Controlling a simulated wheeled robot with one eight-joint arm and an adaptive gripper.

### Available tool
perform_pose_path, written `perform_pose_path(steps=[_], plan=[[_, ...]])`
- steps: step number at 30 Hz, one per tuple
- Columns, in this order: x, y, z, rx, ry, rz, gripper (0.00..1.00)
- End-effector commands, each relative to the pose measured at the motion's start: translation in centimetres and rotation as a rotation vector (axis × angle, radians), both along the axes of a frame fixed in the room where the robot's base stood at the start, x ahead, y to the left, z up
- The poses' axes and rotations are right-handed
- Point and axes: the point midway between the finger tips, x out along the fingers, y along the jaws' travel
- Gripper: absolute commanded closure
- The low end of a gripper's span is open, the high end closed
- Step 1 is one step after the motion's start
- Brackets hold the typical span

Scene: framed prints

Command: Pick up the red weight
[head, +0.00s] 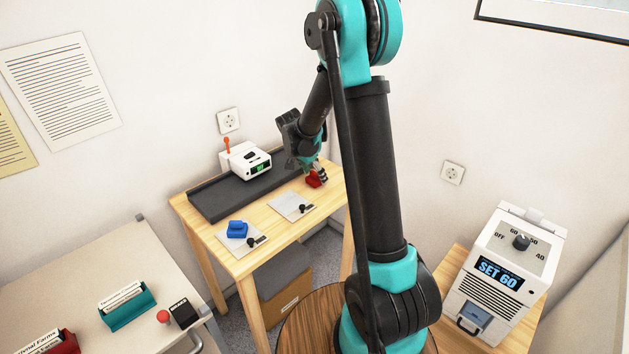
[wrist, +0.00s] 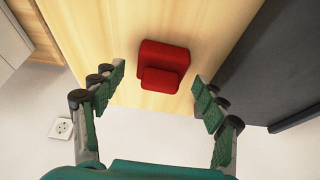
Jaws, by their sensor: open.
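The red weight (wrist: 164,60) is a block with a smaller raised part, resting on the wooden table. In the wrist view it lies ahead of my gripper (wrist: 160,100), centred between the two spread fingers and not touching them. In the head view the red weight (head: 313,180) is near the table's back right corner, partly hidden by my gripper (head: 318,172). My gripper is open and empty, low over that corner.
A blue weight (head: 237,229) sits on a pale plate on the wooden table (head: 272,236). A second pale plate (head: 290,207) looks empty. A white device (head: 245,160) stands on a dark strip (head: 215,199) along the back. A wall is close behind.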

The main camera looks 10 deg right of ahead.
Motion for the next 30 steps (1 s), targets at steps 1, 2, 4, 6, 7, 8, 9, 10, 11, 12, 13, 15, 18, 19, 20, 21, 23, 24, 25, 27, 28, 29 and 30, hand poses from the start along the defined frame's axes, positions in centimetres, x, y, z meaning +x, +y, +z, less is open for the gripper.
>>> perform_pose_path(steps=[1, 2, 4, 6, 7, 8, 9, 10, 11, 12, 13, 15, 18, 19, 20, 21, 23, 24, 25, 27, 28, 29, 30], plan=[[0.01, -0.01, -0.03, 0.000, 0.000, 0.000, 0.28], [0.00, -0.01, -0.02, 0.000, 0.000, 0.000, 0.28], [0.00, 0.01, 0.00, 0.000, 0.000, 0.000, 0.28], [-0.01, 0.01, 0.01, 0.000, 0.000, 0.000, 0.33], [-0.01, 0.01, 0.01, 0.000, 0.000, 0.000, 0.36], [-0.01, 0.01, 0.01, 0.000, 0.000, 0.000, 0.40], [-0.01, 0.01, 0.01, 0.000, 0.000, 0.000, 0.45], [-0.01, 0.01, 0.01, 0.000, 0.000, 0.000, 0.49], [-0.01, 0.01, 0.01, 0.000, 0.000, 0.000, 0.52], [-0.01, 0.02, 0.02, 0.000, 0.000, 0.000, 0.57], [-0.01, 0.02, 0.02, 0.000, 0.000, 0.000, 0.61], [-0.01, 0.02, 0.02, 0.000, 0.000, 0.000, 0.70], [-0.01, 0.02, 0.02, 0.000, 0.000, 0.000, 0.82], [-0.01, 0.02, 0.02, 0.000, 0.000, 0.000, 0.86], [-0.01, 0.02, 0.03, 0.000, 0.000, 0.000, 0.90], [-0.01, 0.02, 0.03, 0.000, 0.000, 0.000, 0.95], [-0.01, 0.01, 0.06, 0.000, 0.000, 0.000, 0.97], [-0.01, 0.01, 0.06, 0.000, 0.000, 0.000, 0.97], [-0.01, 0.01, 0.06, 0.000, 0.000, 0.000, 0.97], [-0.01, 0.01, 0.06, 0.000, 0.000, 0.000, 0.97], [-0.01, 0.01, 0.06, 0.000, 0.000, 0.000, 0.97], [-0.01, 0.01, 0.09, 0.000, 0.000, 0.000, 0.97], [-0.01, 0.01, 0.17, 0.000, 0.000, 0.000, 0.97]])
